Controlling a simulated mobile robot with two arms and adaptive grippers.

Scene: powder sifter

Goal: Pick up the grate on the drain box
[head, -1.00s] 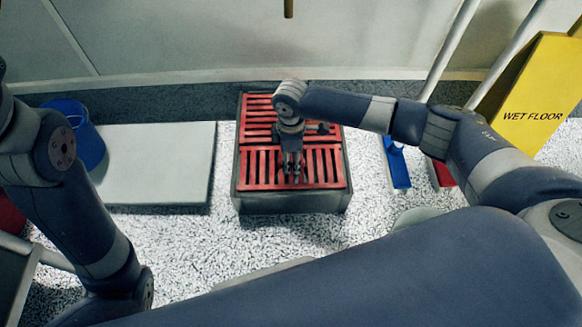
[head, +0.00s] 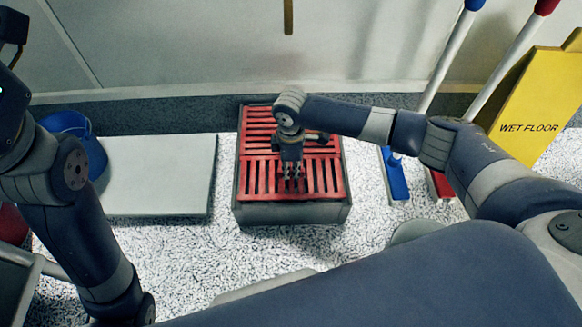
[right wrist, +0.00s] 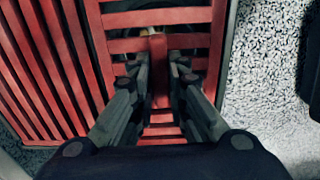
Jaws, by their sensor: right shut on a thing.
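The drain box (head: 292,214) is a grey box on the speckled floor, in the middle of the head view. Red slotted grating covers its top: a front grate (head: 300,197) with slots running front to back, and a rear part (head: 258,126) with crosswise slots. My right gripper (head: 293,177) points down onto the front grate. In the right wrist view its fingers (right wrist: 158,72) are shut on a red bar (right wrist: 158,68) of the grating. The grate looks level in the box, with no clear gap beneath it. My left arm shows at the left, but its gripper is out of view.
A pale flat slab (head: 160,175) lies left of the box, with a blue bucket (head: 88,140) beyond. Blue (head: 396,180) and red (head: 440,184) long-handled tools and a yellow wet-floor sign (head: 535,100) stand right. The wall (head: 200,50) is behind.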

